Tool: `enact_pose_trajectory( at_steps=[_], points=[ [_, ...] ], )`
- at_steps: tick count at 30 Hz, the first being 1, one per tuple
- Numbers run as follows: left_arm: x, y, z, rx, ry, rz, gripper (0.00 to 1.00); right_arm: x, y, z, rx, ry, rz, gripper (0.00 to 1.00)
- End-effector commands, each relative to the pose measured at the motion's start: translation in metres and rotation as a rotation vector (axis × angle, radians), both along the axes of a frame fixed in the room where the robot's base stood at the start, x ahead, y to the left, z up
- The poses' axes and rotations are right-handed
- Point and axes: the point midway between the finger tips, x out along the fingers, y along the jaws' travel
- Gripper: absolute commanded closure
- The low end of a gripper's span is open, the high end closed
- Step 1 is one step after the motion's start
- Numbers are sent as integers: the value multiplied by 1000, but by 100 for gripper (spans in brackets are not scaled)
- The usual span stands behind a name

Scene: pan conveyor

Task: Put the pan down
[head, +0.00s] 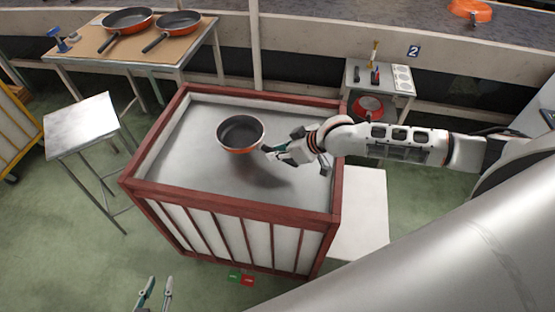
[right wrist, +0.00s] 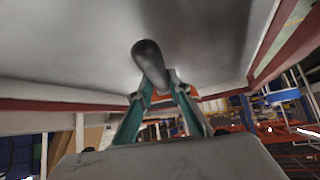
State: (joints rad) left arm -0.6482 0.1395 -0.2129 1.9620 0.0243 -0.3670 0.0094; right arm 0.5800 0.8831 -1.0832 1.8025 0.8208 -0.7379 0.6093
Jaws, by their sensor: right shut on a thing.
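An orange pan with a dark inside (head: 240,132) is over the grey top of the red-framed crate-like table (head: 185,150), near its back middle. It looks level, and a shadow lies on the grey top toward the front right of it, so it seems to be a little above the surface. My right gripper (head: 271,149) is shut on the pan's dark handle, on the right of the pan. In the right wrist view the handle (right wrist: 149,60) sticks out between the teal fingers (right wrist: 160,88). My left gripper (head: 155,290) is open and empty, low at the front left.
A wooden-topped table (head: 90,44) with two more pans stands at the back left. A metal stool (head: 82,125) is at the left. A small stand (head: 398,85) with a red pan (head: 367,107) below is behind right. The grey top is otherwise clear inside its raised red rim.

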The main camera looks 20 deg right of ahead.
Motion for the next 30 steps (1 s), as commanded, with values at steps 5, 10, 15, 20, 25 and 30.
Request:
enact_pose_trajectory(
  at_steps=[5,10,15,20,25,30],
  points=[
    [0,0,-5,0,0,0,75,0,1,-26,1,0,-1,100],
    [0,0,-6,0,1,0,75,1,0,-36,1,-1,0,100],
    [0,0,-6,1,2,0,75,-1,0,-37,-2,3,0,74],
    [0,0,-6,1,2,0,75,-1,0,-37,-2,3,0,65],
    [0,0,-6,1,2,0,75,-1,0,-37,-1,2,0,65],
    [0,0,-5,1,2,0,75,-6,-3,-30,-1,2,1,65]
  ],
)
